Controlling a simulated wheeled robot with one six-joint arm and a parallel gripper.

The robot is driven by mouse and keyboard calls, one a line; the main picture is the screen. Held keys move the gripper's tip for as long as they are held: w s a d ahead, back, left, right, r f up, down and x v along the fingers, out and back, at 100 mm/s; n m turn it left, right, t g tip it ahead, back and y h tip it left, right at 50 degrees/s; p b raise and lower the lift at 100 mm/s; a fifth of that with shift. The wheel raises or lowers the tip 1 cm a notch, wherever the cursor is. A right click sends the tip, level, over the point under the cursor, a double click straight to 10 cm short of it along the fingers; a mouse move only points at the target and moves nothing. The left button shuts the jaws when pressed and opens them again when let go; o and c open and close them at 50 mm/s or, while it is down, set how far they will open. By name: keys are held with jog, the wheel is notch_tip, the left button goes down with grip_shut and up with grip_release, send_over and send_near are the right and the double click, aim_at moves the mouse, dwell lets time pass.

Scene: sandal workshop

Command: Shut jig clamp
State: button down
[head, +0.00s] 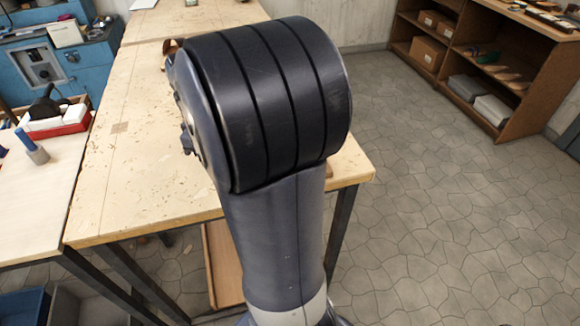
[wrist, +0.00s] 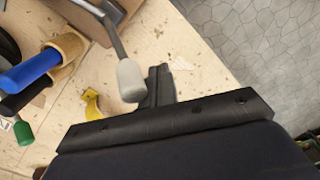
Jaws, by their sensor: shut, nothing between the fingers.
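In the wrist view my gripper (wrist: 160,72) is shut and empty, with its two dark fingers together above the wooden bench top. Just left of the fingertips is the clamp lever, with a pale grey rounded grip (wrist: 130,80) and a metal rod (wrist: 112,32) running up to the top edge. The grip is very close to the fingers; I cannot tell whether they touch. Only part of the jig clamp's grey metal body (wrist: 122,10) shows at the top, and the rest is cut off. In the head view my arm hides the clamp and my gripper.
Left of the lever are a blue-handled tool (wrist: 28,70) by a wooden holder (wrist: 68,46), a green handle (wrist: 23,132) and a yellow piece (wrist: 92,104). The workbench (head: 125,190) has bare room on its left. Shelves (head: 508,120) stand far right, with open floor (head: 430,225) before them.

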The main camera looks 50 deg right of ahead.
jog(key=shift+d+r, duration=0.1)
jog(key=shift+r, duration=0.05)
jog(key=shift+s+d+r+p, duration=0.2)
jog(key=shift+s+d, duration=0.1)
jog(key=shift+d, duration=0.15)
jog(key=shift+s+d+r+p, duration=0.1)
jog(key=shift+s+d+p, duration=0.15)
jog(key=shift+d, duration=0.2)
jog(key=shift+s, duration=0.1)
jog(key=shift+s+d+r, duration=0.15)
jog(key=shift+s+d, duration=0.1)
jog(key=shift+d, duration=0.2)
jog(key=r+p, duration=0.4)
jog(key=r, duration=0.1)
jog(key=a+r+p, duration=0.1)
jog(key=r+p, duration=0.1)
jog(key=p, duration=0.1)
jog(key=shift+w+r, duration=0.35)
jog(key=shift+f, duration=0.1)
jog(key=shift+f, duration=0.1)
